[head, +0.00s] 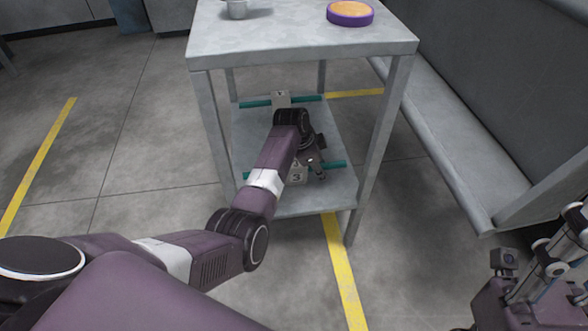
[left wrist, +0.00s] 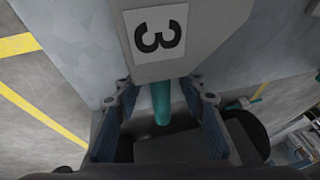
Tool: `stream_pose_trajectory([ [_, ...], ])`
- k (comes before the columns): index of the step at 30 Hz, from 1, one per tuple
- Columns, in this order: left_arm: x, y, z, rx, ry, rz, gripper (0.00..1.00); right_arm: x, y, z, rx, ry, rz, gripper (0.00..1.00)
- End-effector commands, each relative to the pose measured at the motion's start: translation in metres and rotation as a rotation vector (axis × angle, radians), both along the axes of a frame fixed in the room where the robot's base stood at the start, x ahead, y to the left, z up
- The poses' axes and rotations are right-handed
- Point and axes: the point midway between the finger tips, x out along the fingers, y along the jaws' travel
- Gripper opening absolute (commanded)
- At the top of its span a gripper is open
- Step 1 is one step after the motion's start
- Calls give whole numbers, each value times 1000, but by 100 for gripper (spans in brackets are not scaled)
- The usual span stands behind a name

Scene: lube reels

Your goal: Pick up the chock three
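Chock three (head: 297,173) is a grey block with a black 3 on a white label. It sits at the front teal bar (head: 335,165) on the lower shelf of a grey table. My left gripper (head: 318,168) is beside it, partly hidden by my arm. In the left wrist view, chock three (left wrist: 190,22) is just beyond the fingertips of my left gripper (left wrist: 158,88). The fingers are apart, one on each side of the teal bar (left wrist: 161,102), with nothing clamped. What seems my right gripper (head: 540,262) is cut off at the lower right edge.
The table top (head: 290,38) above holds a purple-rimmed round item (head: 350,13) and a metal cup (head: 237,9). Table legs (head: 385,140) flank the shelf. A grey bench (head: 450,150) stands at right.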

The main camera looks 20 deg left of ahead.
Motion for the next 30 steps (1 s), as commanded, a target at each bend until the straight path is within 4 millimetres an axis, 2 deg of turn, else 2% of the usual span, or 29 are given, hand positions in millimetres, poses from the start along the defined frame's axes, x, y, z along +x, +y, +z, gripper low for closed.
stream_pose_trajectory([
  [5, 0, 0, 1, 0, -1, 0, 36, 0, 0, 1, 0, 1, 0, 40],
  [15, 0, 0, 1, 0, 0, -1, 0, 0, 0, 1, -1, 2, 0, 40],
  [30, 1, 0, 4, 1, -5, 0, 0, 0, 0, 1, -1, 2, 0, 40],
])
